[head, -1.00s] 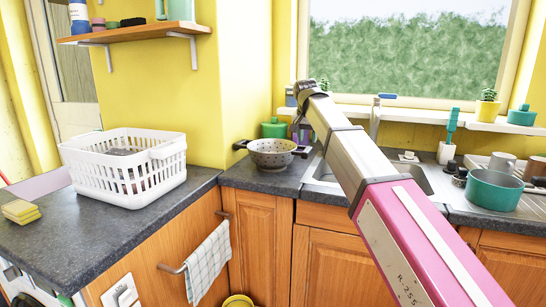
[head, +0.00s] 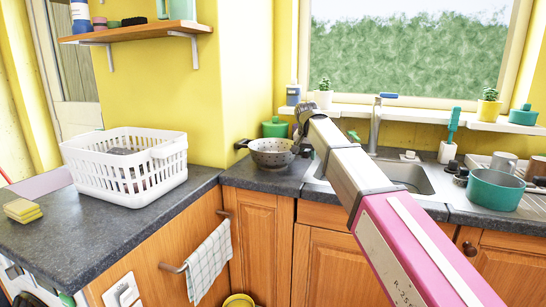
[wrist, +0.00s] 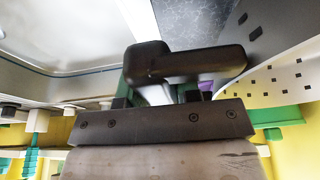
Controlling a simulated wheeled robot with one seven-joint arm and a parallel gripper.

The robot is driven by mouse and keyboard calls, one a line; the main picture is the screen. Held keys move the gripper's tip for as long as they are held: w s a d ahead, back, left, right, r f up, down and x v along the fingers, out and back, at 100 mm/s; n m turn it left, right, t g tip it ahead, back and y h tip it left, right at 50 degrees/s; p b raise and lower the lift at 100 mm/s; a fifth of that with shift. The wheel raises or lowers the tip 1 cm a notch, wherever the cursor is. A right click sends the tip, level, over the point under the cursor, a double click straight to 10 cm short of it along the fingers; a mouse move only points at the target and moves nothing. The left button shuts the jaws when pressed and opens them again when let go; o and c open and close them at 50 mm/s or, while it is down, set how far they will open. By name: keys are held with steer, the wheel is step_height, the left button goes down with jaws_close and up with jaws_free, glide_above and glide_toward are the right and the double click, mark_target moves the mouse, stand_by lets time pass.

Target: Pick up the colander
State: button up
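The colander (head: 270,147) is a speckled metal bowl with holes and dark side handles. It stands upright on the dark counter, left of the sink. In the wrist view its perforated wall (wrist: 285,80) fills the right side, and a dark handle (wrist: 200,64) crosses in front of my gripper. My gripper (wrist: 162,88) shows two green fingers set apart, close to this handle; whether they touch it is unclear. In the head view my gripper (head: 305,150) is at the colander's right side, its fingers partly hidden by my arm.
A sink (head: 408,175) lies right of the colander, with a tap (head: 375,125) behind it. A green pot (head: 495,189) stands farther right. A green container (head: 275,127) is close behind the colander. A white basket (head: 125,170) sits on the left counter.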

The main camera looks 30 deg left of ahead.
jaws_close()
